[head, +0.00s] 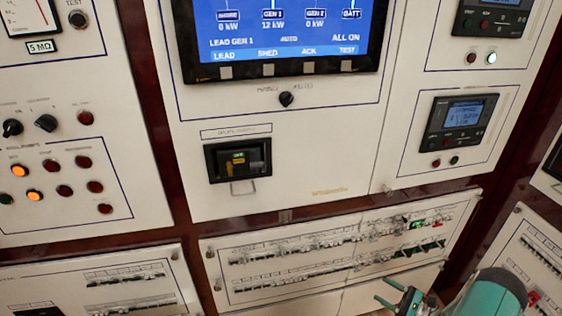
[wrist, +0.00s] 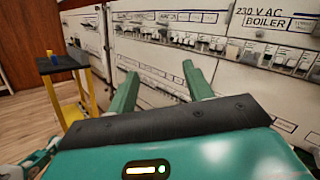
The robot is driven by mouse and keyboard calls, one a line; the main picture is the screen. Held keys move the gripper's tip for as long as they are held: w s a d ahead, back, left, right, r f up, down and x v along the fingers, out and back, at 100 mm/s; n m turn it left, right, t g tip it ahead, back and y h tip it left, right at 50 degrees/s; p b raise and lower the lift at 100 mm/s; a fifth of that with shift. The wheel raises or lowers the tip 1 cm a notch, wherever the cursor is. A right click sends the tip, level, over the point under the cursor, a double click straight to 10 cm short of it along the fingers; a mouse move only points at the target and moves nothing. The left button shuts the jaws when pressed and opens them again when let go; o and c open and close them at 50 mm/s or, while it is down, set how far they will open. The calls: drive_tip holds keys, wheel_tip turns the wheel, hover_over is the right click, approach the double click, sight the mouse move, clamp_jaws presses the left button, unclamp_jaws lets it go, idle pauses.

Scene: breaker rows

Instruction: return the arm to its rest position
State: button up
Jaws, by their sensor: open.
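My gripper (head: 381,289) is at the bottom right of the head view, in front of the lower edge of the breaker panel (head: 300,284). Its two green fingers are apart, with nothing between them. In the wrist view my gripper (wrist: 160,70) is open and empty, and its fingers point toward the white panel front. The rows of breakers (wrist: 190,40) there lie beyond the fingertips. I cannot tell the exact gap between the fingertips and the panel.
Above the breaker rows is a cabinet with a blue display (head: 285,30) and a black breaker unit (head: 238,159). A panel with knobs and lamps (head: 60,130) is at left. In the wrist view a yellow-legged stand (wrist: 62,64) is at left, beside open wooden floor (wrist: 25,115).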

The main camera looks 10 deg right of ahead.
drive_tip(key=w+a+r+n+g+h, duration=0.1)
drive_tip(key=a+r+n+g+h, duration=0.1)
drive_tip(key=a+r+n+g, duration=0.85)
drive_tip(key=w+a+r+n+g+h, duration=0.1)
drive_tip(key=a+r+n+g+h, duration=0.15)
drive_tip(key=a+r, duration=0.9)
drive_tip(key=s+a+r+n+t+h, duration=0.2)
drive_tip(key=s+r+n+h, duration=0.3)
drive_tip(key=s+r, duration=0.3)
drive_tip(key=s+a+r+n+t+h, duration=0.2)
drive_tip(key=s+a+r+n+h, duration=0.3)
drive_tip(key=s+r, duration=0.3)
wheel_tip(320, 180, up, 4)
drive_tip(key=shift+s+a+r+t, duration=0.1)
drive_tip(key=shift+s+a+t, duration=0.2)
drive_tip(key=c, duration=0.3)
drive_tip(key=shift+a, duration=0.2)
